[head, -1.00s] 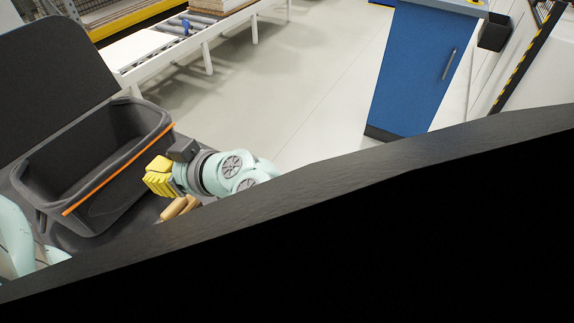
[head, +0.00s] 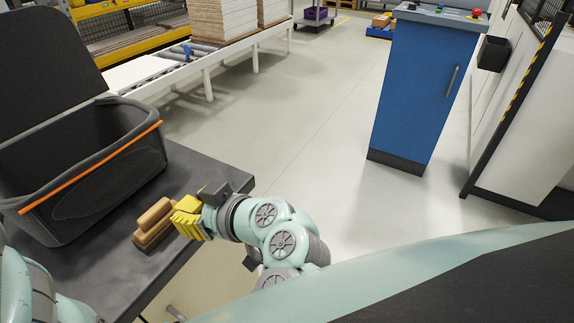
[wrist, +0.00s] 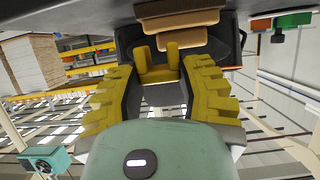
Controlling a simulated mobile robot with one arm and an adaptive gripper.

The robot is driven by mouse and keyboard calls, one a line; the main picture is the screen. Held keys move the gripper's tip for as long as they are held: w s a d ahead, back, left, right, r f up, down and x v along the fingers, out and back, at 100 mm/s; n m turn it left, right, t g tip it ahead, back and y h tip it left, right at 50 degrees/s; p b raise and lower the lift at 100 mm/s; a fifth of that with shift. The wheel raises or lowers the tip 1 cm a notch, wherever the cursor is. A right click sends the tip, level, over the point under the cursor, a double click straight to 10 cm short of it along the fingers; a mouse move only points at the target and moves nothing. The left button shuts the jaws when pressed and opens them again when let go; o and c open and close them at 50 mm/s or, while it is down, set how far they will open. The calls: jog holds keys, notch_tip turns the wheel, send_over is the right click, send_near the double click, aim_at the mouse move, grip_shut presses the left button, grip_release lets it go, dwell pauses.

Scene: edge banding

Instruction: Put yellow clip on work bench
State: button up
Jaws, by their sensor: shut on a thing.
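My gripper (head: 187,218) has ribbed yellow fingers and is over the right edge of the dark work bench (head: 118,272), beside tan wooden pieces. In the wrist view, my gripper (wrist: 158,72) is shut on a yellow clip (wrist: 158,68), a small forked piece between the fingers. In the head view I cannot tell the clip apart from the yellow fingers. The wooden pieces (head: 152,222) lie just left of the fingertips and show beyond the clip in the wrist view (wrist: 182,20). I cannot tell whether the clip touches them or the bench.
A dark grey bin (head: 95,195) with an orange strip fills the bench's back left. The bench top is bare in front of it. A blue cabinet (head: 420,95) stands across open floor to the right. A roller conveyor (head: 170,65) with stacked boards stands behind.

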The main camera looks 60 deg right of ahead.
jog(key=p, duration=0.1)
send_over(202, 187)
jog(key=shift+s+a+f, duration=0.15)
jog(key=shift+a+f, duration=0.05)
jog(key=shift+f, duration=0.4)
jog(key=shift+w+d+f, duration=0.1)
jog(key=shift+w, duration=0.15)
jog(key=shift+s+f, duration=0.1)
jog(key=shift+f, duration=1.55)
jog(key=shift+f, duration=0.25)
jog(key=o, duration=0.8)
jog(key=shift+r, duration=0.1)
jog(key=shift+r, duration=0.15)
jog(key=b+v, duration=0.1)
jog(key=v, duration=1.1)
jog(key=shift+s, duration=0.1)
